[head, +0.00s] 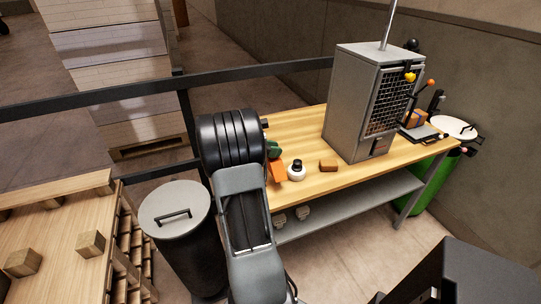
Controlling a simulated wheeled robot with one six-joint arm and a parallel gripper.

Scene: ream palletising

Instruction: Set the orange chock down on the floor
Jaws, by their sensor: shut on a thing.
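My arm rises through the middle of the head view, and I see neither fingertips nor anything between them. A small orange thing (278,172) shows at the left part of the wooden bench top (340,184), just right of my arm and partly hidden by it. I cannot tell whether it is the chock. The tiled floor (335,262) shows in front of the bench, with no orange chock on the part I can see.
A grey bin with a lid (174,211) stands left of my arm, beside a wooden pallet stack (60,240). A dark rail (100,101) runs behind. A grey cabinet (352,105) stands on the bench, and a green bin (434,187) is at its right end.

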